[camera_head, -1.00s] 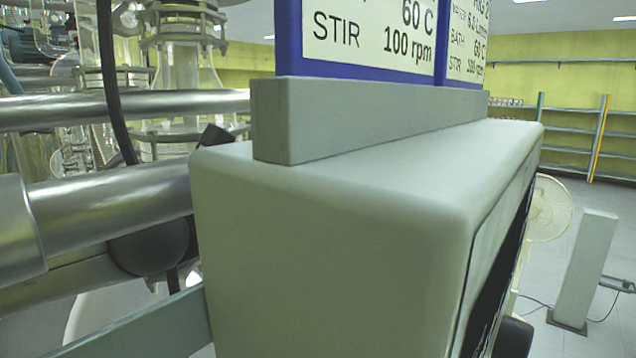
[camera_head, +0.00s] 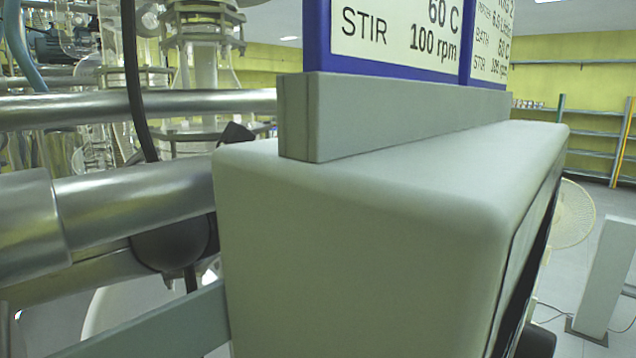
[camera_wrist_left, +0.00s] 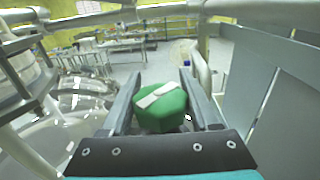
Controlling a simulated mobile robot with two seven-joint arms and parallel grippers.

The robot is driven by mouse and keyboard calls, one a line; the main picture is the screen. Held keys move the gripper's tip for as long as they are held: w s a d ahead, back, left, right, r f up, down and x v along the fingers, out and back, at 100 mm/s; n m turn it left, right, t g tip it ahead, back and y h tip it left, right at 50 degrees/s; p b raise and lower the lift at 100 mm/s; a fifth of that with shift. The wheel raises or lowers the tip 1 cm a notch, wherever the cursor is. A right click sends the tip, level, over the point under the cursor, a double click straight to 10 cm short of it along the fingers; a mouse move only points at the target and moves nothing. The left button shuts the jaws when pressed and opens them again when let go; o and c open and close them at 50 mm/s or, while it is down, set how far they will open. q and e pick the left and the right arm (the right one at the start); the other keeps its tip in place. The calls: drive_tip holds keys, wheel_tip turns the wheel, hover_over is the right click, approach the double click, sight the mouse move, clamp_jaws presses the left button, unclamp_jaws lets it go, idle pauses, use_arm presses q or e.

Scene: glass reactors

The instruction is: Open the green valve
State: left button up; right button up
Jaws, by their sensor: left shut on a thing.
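In the left wrist view a green valve knob (camera_wrist_left: 162,112) with a pale bar across its face sits between the two fingers of my left gripper (camera_wrist_left: 163,100). The fingers are shut on it, one on each side. The head view shows neither the green valve nor a gripper; a large grey control box and metal pipes fill the near part of that view. My right gripper is in neither view.
The grey control box (camera_head: 370,230) with a sign (camera_head: 400,30) on top stands close in the head view. Metal pipes (camera_head: 130,105) run at its left. Glassware stands beside the knob in the left wrist view (camera_wrist_left: 75,105).

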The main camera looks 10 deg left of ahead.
use_arm(q)
drive_tip(key=shift+c, duration=0.9)
drive_tip(key=shift+n+t+y, duration=0.3)
drive_tip(key=shift+n+y, duration=0.1)
drive_tip(key=shift+y, duration=0.2)
drive_tip(key=n+y, duration=0.1)
drive_tip(key=y, duration=0.1)
drive_tip(key=n+t+y+p, duration=0.1)
drive_tip(key=n+y, duration=0.1)
drive_tip(key=shift+w+a, duration=0.15)
drive_tip(key=shift+a, duration=0.2)
drive_tip(key=n+y, duration=0.2)
drive_tip(key=y, duration=0.1)
drive_tip(key=shift+a+t+p, duration=0.3)
drive_tip(key=shift+t+p, duration=0.05)
drive_tip(key=shift+t, duration=0.05)
drive_tip(key=shift+a+n+y, duration=0.15)
drive_tip(key=shift+n+y, duration=0.3)
drive_tip(key=shift+y, duration=0.4)
drive_tip(key=shift+a+n+y, duration=0.15)
drive_tip(key=shift+n+y, duration=0.3)
drive_tip(key=shift+y, duration=0.4)
drive_tip(key=o, duration=1.4)
